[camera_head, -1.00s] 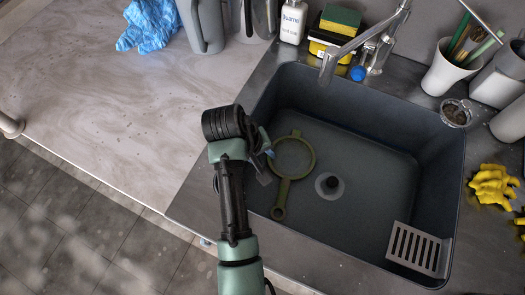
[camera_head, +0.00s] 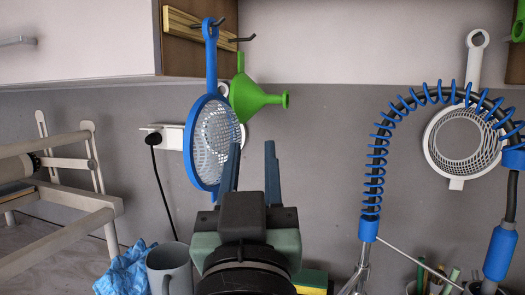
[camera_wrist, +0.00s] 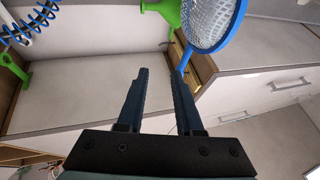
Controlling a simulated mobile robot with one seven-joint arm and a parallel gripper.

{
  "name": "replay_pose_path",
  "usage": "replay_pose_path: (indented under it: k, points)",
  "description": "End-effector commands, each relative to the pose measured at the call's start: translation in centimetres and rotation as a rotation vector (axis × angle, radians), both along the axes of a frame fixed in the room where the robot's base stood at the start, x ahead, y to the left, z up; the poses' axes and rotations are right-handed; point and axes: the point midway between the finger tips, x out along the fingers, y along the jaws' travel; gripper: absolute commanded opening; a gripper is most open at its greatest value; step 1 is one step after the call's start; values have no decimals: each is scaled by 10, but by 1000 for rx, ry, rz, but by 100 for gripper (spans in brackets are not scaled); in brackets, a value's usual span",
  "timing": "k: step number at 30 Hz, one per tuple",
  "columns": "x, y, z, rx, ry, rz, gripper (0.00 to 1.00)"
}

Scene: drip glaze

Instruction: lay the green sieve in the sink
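The green sieve and the sink are not in view now. My gripper (camera_head: 253,147) is raised in front of the grey wall, with its two dark fingers apart and pointing up. In the head view its left finger overlaps the lower right rim of a hanging blue sieve (camera_head: 212,140); I cannot tell the distance in depth. In the wrist view my gripper (camera_wrist: 160,72) is open with nothing between the fingers. The blue sieve (camera_wrist: 208,22) shows there beyond the right fingertip, apparently clear of it.
A green funnel (camera_head: 250,98) hangs behind the blue sieve. A white sieve (camera_head: 462,142) hangs at the right, behind a blue coiled tap hose (camera_head: 375,175). A wooden rack (camera_head: 60,180) stands left. A grey jug (camera_head: 170,265) and blue cloth (camera_head: 125,270) are below.

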Motion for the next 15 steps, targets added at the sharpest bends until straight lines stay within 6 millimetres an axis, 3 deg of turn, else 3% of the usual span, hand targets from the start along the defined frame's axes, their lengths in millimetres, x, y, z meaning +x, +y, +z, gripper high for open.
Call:
replay_pose_path:
  k: [1, 3, 6, 9, 15]
  points:
    - [-25, -5, 31, 20, -110, 7, 35]
    - [-53, -8, 60, 41, -229, 22, 35]
    - [-82, -11, 85, 57, -338, 36, 35]
    - [-95, -12, 95, 64, -385, 43, 35]
    - [-96, -12, 96, 64, -390, 44, 35]
